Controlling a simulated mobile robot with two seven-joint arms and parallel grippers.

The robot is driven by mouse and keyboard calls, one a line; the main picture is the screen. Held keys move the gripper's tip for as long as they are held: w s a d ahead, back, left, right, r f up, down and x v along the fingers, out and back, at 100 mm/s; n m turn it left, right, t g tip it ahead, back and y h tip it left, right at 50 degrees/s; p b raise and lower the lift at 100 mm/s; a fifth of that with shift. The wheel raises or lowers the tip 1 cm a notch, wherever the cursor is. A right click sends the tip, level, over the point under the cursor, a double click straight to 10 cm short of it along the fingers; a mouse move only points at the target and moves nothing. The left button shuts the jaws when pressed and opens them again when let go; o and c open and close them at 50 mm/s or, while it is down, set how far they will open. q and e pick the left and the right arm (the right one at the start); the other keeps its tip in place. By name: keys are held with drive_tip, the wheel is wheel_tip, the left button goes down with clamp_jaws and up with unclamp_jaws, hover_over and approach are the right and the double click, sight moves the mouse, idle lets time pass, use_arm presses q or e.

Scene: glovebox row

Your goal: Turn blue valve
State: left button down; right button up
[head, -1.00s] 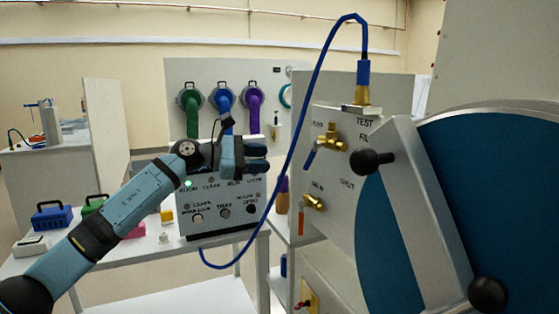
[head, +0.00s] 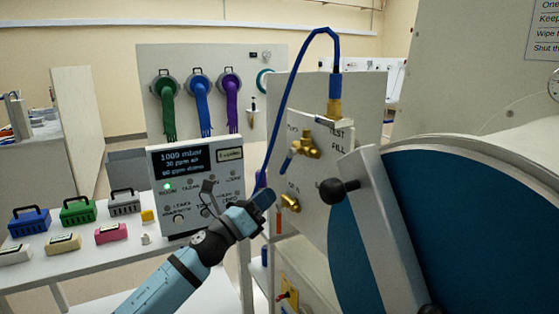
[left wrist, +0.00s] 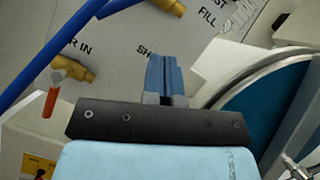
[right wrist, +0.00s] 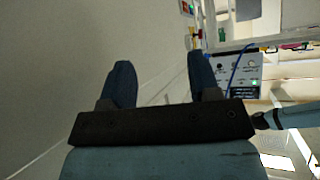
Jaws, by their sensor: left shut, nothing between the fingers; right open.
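The blue valve is a brass fitting (head: 306,146) with a blue lever (head: 289,161), high on the pale side panel in the head view. In the left wrist view its brass body (left wrist: 170,6) and dark blue lever (left wrist: 117,8) are partly cut off at the top edge. My left gripper (head: 267,196) is shut and empty, below and left of the blue lever and apart from it. Its closed fingers also show in the left wrist view (left wrist: 164,75). My right gripper (right wrist: 158,68) is open and empty in the right wrist view, with pale surfaces beyond it.
A second brass valve (head: 290,203) with an orange lever sits below. A blue hose (head: 288,92) arches from the panel's top fitting down behind my left gripper. A large round blue door (head: 460,220) with a black-knobbed bar fills the right. A control box (head: 185,208) stands left.

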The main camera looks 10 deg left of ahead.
use_arm(q)
wheel_tip(320, 180, down, 4)
drive_tip(key=s+n+t+y+p, duration=0.25)
drive_tip(key=n+y, duration=0.35)
drive_tip(key=n, duration=0.4)
approach(287, 162)
drive_tip(key=w+d+f, duration=0.3)
drive_tip(key=w+d, duration=0.2)
drive_tip(key=w+r, duration=0.1)
drive_tip(key=w+a+r+p, duration=0.1)
drive_tip(key=shift+w+a+t+y, duration=0.3)
drive_tip(key=shift+a+t+y, duration=0.05)
drive_tip(key=shift+y, duration=0.05)
use_arm(e)
drive_tip(key=shift+s+d+r, duration=0.1)
drive_tip(key=shift+s+r, duration=0.05)
drive_tip(key=shift+r, duration=0.4)
drive_tip(key=shift+s+d+r, duration=0.1)
drive_tip(key=shift+r, duration=0.45)
drive_tip(key=shift+d, duration=0.1)
use_arm(q)
drive_tip(key=shift+w+a+m+h+b, duration=0.2)
drive_tip(key=shift+m+h+b, duration=0.2)
drive_tip(key=shift+b, duration=0.5)
use_arm(e)
drive_tip(key=shift+w+f, duration=0.1)
drive_tip(key=shift+f, duration=0.5)
